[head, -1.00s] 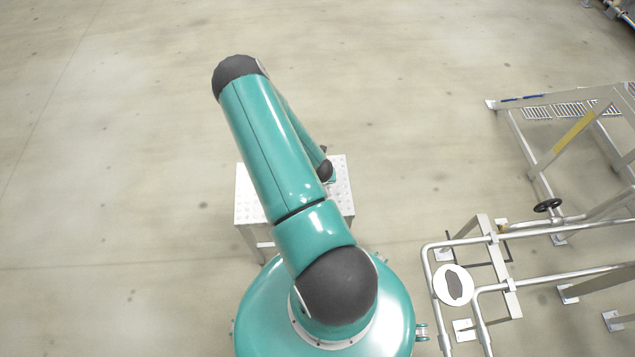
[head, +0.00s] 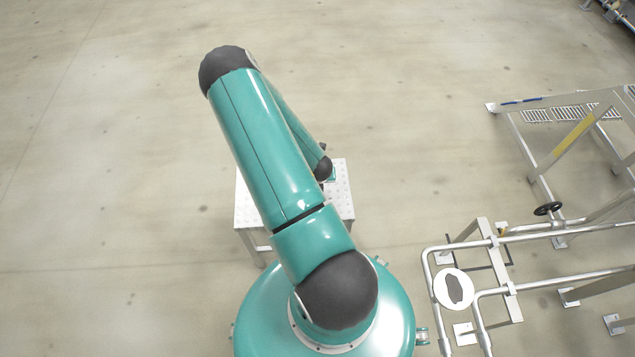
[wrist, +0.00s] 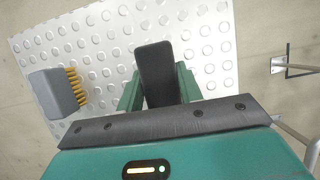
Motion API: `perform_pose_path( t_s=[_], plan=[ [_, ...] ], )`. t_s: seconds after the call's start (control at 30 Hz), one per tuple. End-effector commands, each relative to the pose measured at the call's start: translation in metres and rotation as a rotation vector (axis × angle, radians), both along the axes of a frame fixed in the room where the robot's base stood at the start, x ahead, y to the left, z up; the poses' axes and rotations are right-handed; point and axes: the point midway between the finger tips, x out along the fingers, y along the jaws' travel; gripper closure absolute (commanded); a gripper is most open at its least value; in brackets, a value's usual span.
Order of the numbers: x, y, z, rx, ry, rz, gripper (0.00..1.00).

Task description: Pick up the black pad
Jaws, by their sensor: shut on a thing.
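The black pad (wrist: 155,72) is a dark, rounded block in the middle of the wrist view. My gripper (wrist: 157,88) has its two green fingers on either side of the pad and is shut on it. The pad is over the light dimpled platform (wrist: 205,30); I cannot tell whether it still touches the surface. In the head view the platform (head: 343,195) is partly covered by my arm, and the pad and fingertips are hidden there.
A grey brush with yellow bristles (wrist: 60,92) lies on the platform left of my gripper. In the head view, metal pipes (head: 560,229) with a black handwheel (head: 547,209) and a metal frame (head: 530,135) stand to the right. The floor on the left is clear.

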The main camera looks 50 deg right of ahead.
Motion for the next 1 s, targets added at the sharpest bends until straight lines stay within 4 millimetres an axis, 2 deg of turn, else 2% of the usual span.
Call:
perform_pose_path(
  t_s=[0.03, 0.2, 0.3, 0.5, 0.7, 1.0],
  plan=[
    [0.0, 0.013, 0.013, 0.001, -0.001, 0.006, 0.86],
    [-0.008, 0.049, 0.053, 0.002, -0.001, 0.006, 0.86],
    [-0.013, 0.075, 0.062, 0.002, 0.0, 0.007, 0.86],
    [-0.021, 0.111, 0.079, 0.001, 0.0, 0.006, 0.86],
    [-0.024, 0.127, 0.087, 0.002, 0.0, 0.002, 0.86],
    [-0.025, 0.129, 0.088, 0.001, -0.001, 0.0, 0.86]
  ],
)
